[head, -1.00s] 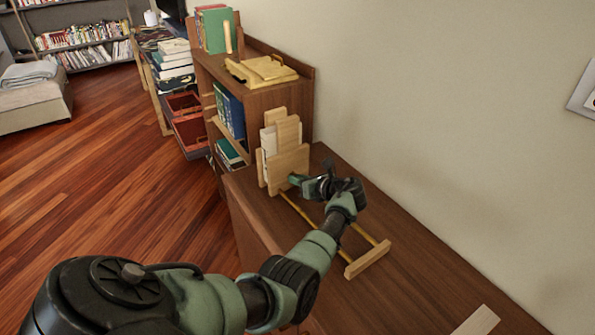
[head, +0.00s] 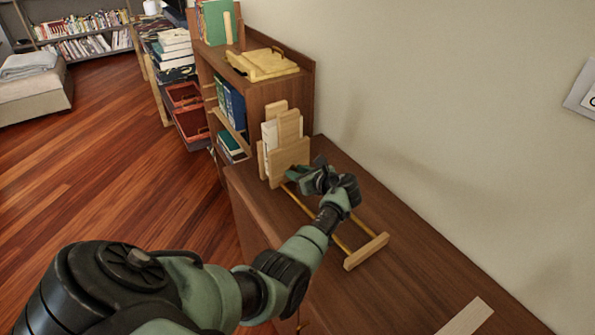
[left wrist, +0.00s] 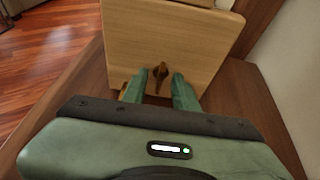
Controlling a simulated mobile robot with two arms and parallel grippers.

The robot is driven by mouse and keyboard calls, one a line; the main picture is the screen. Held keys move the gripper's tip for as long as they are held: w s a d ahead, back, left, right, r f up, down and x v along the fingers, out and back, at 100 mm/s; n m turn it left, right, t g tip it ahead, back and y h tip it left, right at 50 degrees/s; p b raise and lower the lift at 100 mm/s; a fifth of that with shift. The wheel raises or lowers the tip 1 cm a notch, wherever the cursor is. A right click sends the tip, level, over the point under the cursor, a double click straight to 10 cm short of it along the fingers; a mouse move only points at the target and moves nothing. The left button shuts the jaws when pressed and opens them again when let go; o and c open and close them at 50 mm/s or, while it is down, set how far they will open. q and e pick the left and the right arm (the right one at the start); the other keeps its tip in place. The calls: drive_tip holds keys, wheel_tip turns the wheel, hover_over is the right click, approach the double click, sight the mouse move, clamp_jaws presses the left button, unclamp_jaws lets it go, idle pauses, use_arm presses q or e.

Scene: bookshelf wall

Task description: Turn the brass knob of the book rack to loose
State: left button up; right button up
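The book rack is pale wood, with an end panel (head: 289,160) and two thin rails running to an end bar (head: 366,252). In the left wrist view the panel (left wrist: 165,40) fills the upper middle. The small brass knob (left wrist: 160,73) is low on its face, its lever pointing roughly up and down. My left gripper (head: 296,180) is close to the panel in the head view. In the left wrist view its two green fingers (left wrist: 158,80) are apart, one on each side of the knob, with gaps. The head view hides the knob. My right gripper is not in view.
The rack stands on a brown wooden cabinet top (head: 440,290) against a pale wall. A flat wooden piece (head: 466,318) lies at the near right.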

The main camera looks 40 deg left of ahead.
use_arm(q)
drive_tip(key=v, duration=0.8)
drive_tip(key=shift+a, duration=0.1)
drive_tip(key=shift+s, duration=0.1)
idle(0.6)
